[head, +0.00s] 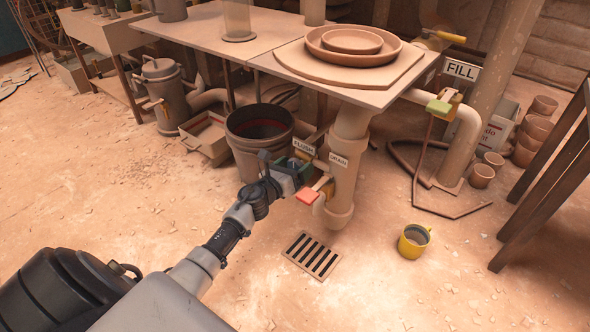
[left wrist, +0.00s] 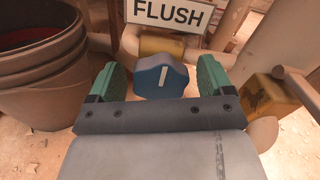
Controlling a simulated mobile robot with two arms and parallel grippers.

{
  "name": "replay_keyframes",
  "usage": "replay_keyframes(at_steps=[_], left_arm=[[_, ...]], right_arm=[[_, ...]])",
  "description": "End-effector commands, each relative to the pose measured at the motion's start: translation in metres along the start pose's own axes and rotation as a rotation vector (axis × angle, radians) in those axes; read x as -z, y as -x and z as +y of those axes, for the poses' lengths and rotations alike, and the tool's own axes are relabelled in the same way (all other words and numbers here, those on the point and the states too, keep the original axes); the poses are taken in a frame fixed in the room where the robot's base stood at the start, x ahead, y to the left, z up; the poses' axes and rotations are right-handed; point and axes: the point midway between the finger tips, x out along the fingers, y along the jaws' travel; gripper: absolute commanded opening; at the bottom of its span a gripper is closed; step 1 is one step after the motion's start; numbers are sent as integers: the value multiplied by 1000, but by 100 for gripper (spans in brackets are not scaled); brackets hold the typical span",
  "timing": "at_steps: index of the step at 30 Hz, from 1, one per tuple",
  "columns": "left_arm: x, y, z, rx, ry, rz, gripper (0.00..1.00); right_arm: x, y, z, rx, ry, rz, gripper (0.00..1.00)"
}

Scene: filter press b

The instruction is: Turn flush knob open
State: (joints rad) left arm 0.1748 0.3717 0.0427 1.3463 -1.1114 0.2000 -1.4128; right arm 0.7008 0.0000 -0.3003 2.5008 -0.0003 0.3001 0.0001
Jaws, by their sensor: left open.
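The flush knob (left wrist: 161,77) is blue with a white line that stands nearly upright, tilted slightly right at its top. It sits below the FLUSH sign (left wrist: 168,14), in front of a yellow valve body (left wrist: 162,45). My left gripper (left wrist: 160,82) is open, with one green finger pad on each side of the knob. A gap shows between the knob and each pad. In the head view my left gripper (head: 291,172) is at the valves below the table and hides most of the knob. The FLUSH sign (head: 304,147) shows just above it. My right gripper is not in view.
A red drain handle (head: 307,197) and DRAIN sign (head: 338,161) are close at the gripper's right. A large brown bucket (head: 248,155) stands close behind left. A floor grate (head: 311,256) and yellow mug (head: 413,241) are on the floor. The table (head: 290,75) overhangs behind.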

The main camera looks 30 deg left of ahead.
Motion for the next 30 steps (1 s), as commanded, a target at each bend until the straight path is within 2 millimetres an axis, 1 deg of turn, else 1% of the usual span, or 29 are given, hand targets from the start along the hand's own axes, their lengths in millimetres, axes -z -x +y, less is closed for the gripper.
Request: replay_keyframes(at_steps=[8, 15, 18, 25, 30], left_arm=[[0, -1, 0, -1, 0, 1, 81], [0, -1, 0, -1, 0, 1, 44], [0, -1, 0, -1, 0, 1, 32], [0, -1, 0, -1, 22, 1, 32], [0, -1, 0, -2, 91, 1, 32]], right_arm=[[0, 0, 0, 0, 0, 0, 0], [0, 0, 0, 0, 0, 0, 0], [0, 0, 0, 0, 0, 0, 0], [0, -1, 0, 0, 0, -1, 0], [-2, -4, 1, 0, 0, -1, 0]])
